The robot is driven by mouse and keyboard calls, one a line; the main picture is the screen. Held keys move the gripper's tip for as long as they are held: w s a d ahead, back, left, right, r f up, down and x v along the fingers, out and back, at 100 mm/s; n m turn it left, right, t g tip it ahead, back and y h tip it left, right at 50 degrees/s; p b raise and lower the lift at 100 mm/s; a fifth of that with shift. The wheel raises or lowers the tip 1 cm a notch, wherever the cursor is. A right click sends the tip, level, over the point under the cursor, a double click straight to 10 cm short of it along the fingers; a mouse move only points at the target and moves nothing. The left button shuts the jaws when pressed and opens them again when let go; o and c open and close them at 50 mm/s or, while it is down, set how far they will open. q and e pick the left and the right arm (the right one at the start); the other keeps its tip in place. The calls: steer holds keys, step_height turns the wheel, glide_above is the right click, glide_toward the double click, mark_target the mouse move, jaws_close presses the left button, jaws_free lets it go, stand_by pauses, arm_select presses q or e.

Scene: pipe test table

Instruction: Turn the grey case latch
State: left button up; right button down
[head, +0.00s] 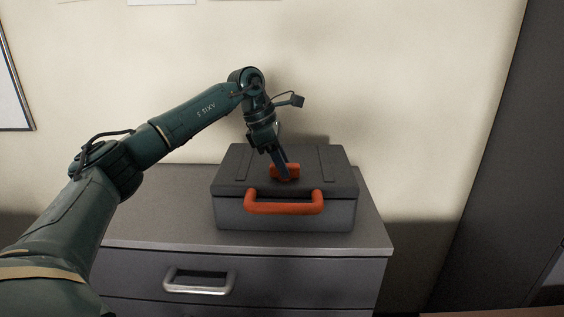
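The grey case (337,211) sits closed on top of a grey drawer cabinet, with an orange handle (284,208) on its front. An orange latch (291,171) is on the lid, near its middle. My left gripper (284,174) points down at the latch, with its fingers touching or just over it. The fingers hide part of the latch. I cannot tell whether they are closed on it. My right gripper is not in view.
The cabinet top (172,208) is clear to the left of the case, with only a narrow strip free on the right. A drawer with a metal handle (199,290) is below. A pale wall is behind, and a dark upright panel (500,170) stands at right.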

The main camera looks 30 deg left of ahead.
arm_select(q)
steer(key=c, duration=0.6)
steer(key=shift+c, duration=0.2)
steer(key=shift+n, duration=0.3)
steer(key=n+t+y, duration=0.1)
steer(key=n, duration=0.2)
steer(key=shift+s+d, duration=0.1)
steer(key=n+y, duration=0.1)
steer(key=n, duration=0.3)
steer(key=shift+d+t+p, duration=0.1)
steer(key=shift+t+p, duration=0.2)
steer(key=shift+t, duration=0.1)
steer(key=n+y, duration=0.2)
steer(key=n, duration=0.3)
steer(key=shift+d, duration=0.15)
steer(key=shift+d+n+y, duration=0.1)
steer(key=shift+n+y, duration=0.45)
steer(key=shift+n, duration=0.8)
steer(key=shift+n+y, duration=0.55)
steer(key=shift+n, duration=0.8)
steer(key=o, duration=1)
